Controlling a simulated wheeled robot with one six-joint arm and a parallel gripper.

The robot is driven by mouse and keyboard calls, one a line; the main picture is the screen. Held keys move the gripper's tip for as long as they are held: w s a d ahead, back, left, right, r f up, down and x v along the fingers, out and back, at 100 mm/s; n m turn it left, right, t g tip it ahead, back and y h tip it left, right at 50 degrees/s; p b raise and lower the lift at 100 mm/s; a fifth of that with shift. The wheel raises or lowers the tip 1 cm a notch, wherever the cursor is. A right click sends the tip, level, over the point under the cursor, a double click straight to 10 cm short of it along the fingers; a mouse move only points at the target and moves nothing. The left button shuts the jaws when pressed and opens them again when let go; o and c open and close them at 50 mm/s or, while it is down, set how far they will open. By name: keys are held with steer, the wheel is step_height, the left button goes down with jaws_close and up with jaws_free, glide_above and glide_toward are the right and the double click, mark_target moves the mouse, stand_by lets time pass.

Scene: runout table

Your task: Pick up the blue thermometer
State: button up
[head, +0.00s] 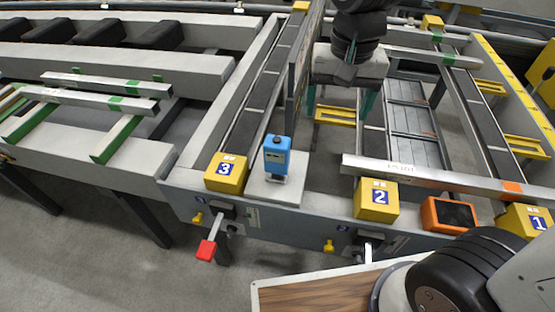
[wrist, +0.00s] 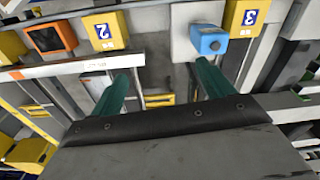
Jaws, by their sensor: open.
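The blue thermometer (head: 277,154) stands upright on a light grey plate (head: 262,188) at the front of the runout table, just right of the yellow block marked 3. In the wrist view the blue thermometer (wrist: 209,40) is seen beyond the fingertips, near the right finger. My gripper (head: 340,108) hangs above the table, behind and to the right of the thermometer in the head view. In the wrist view its two green fingers (wrist: 166,70) are spread apart with nothing between them.
Yellow blocks marked 3 (head: 226,173), 2 (head: 376,199) and 1 (head: 525,222) line the front edge. An orange-framed device (head: 449,215) sits between 2 and 1. A long metal bar (head: 440,178) lies behind them. A red-ended lever (head: 207,250) sticks out in front.

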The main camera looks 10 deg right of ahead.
steer(key=m, duration=0.2)
glide_above(277, 138)
steer(key=shift+g, duration=0.3)
steer(key=f, duration=0.7)
steer(key=shift+s, duration=0.25)
steer(key=f, duration=0.8)
steer(key=shift+w, duration=0.2)
steer(key=shift+r, duration=0.1)
steer(key=c, duration=1.1)
